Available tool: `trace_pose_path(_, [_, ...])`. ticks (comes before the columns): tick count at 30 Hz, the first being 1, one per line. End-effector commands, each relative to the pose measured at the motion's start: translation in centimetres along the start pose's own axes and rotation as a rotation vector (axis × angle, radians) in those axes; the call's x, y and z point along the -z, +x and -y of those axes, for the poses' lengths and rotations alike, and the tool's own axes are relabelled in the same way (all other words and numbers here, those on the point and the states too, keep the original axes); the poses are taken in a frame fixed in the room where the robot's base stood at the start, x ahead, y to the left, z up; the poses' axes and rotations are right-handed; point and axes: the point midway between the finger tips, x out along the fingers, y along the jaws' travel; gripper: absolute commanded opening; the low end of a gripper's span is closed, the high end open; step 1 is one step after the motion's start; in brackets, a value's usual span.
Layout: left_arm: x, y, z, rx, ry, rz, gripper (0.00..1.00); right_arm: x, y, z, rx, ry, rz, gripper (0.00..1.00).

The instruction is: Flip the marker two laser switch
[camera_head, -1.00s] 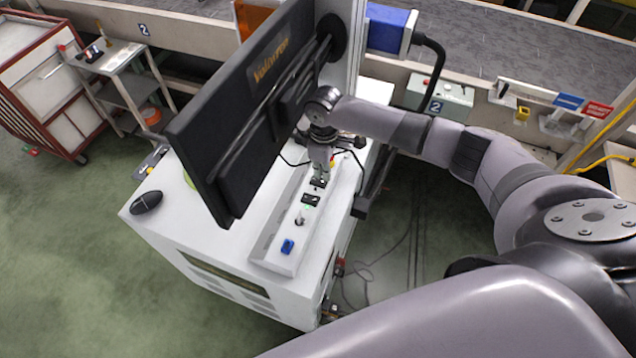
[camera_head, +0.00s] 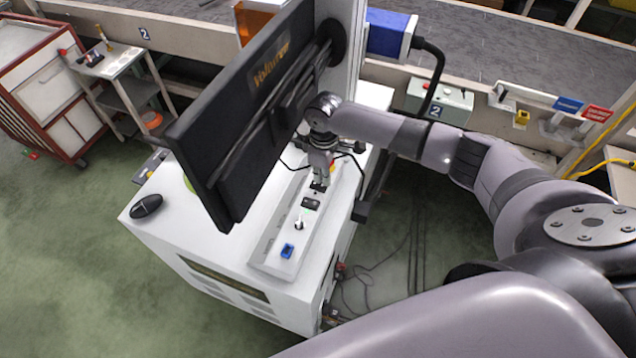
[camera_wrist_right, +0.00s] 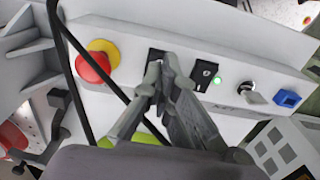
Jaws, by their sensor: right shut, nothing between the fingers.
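The laser marker's white control panel (camera_head: 264,254) carries two black switches, a key switch and a blue socket. My right gripper (camera_head: 320,184) is shut and empty, pointing down at the panel's far part. In the right wrist view my right gripper (camera_wrist_right: 167,62) has its fingertips at one black switch (camera_wrist_right: 154,56), partly hiding it; contact cannot be told. The other black switch (camera_wrist_right: 206,75) is beside it, next to a lit green lamp (camera_wrist_right: 218,82). It also shows in the head view (camera_head: 311,203). My left gripper is not in view.
A red emergency stop (camera_wrist_right: 93,67) sits beside the fingers, with a black cable crossing close by. The key switch (camera_wrist_right: 250,93) and blue socket (camera_wrist_right: 287,98) lie beyond the switches. A large black monitor (camera_head: 235,130) stands close beside my right wrist.

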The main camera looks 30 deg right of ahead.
Motion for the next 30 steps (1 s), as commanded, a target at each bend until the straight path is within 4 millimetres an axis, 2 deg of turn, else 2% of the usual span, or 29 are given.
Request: trace_pose_path(30, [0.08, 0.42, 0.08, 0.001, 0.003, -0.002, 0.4, 0.0, 0.87, 0.0, 0.0, 0.0, 0.0, 0.0])
